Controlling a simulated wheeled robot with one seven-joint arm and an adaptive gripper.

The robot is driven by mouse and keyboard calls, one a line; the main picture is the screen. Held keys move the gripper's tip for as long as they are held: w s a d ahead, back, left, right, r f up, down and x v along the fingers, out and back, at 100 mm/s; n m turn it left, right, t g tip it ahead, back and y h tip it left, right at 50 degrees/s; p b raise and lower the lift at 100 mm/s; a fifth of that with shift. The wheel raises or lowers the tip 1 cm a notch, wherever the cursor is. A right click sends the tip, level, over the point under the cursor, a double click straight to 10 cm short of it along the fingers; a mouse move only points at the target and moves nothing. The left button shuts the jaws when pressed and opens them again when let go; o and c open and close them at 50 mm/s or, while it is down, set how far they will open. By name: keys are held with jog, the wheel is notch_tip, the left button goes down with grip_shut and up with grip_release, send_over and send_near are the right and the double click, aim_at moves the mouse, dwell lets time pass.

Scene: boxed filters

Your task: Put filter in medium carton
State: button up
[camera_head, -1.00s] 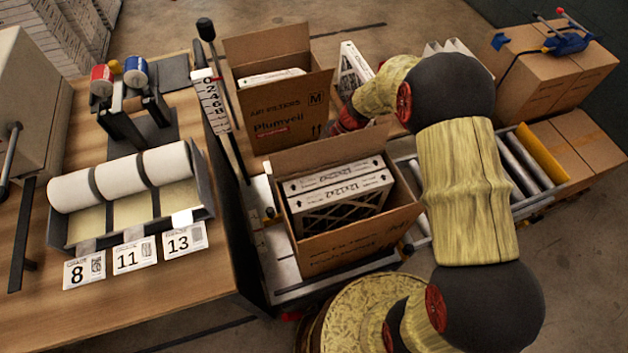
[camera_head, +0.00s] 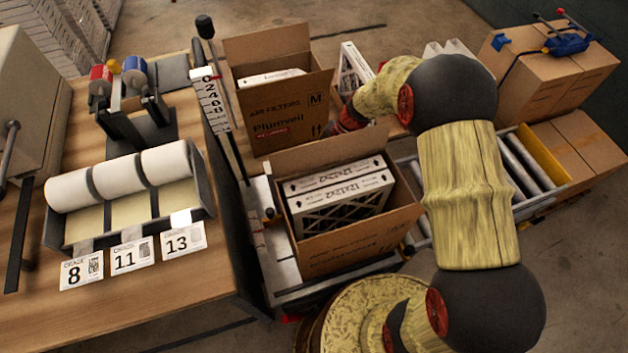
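The medium carton (camera_head: 255,123) is the open brown box marked "M" and "Plumveil" at the back centre. The white edge of a filter (camera_head: 272,77) shows inside it. A second open carton (camera_head: 355,243) stands in front of it and holds white-framed filters (camera_head: 338,185) printed 12x12x2. Another white-framed filter (camera_head: 354,68) stands upright just right of the medium carton, partly hidden by my arm. My arm reaches from the right toward the space between the cartons. My gripper is hidden behind the front carton's raised flap and my arm, so its grasp cannot be seen.
A wooden bench (camera_head: 150,300) with a roll dispenser (camera_head: 125,195) and number cards is at left. A measuring post (camera_head: 215,105) stands beside the cartons. A roller conveyor (camera_head: 520,165) and closed boxes (camera_head: 550,75) are at right. White pleated pieces (camera_head: 448,48) show behind my arm.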

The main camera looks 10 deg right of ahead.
dwell(0.4)
jog(key=c, duration=1.1)
grip_shut()
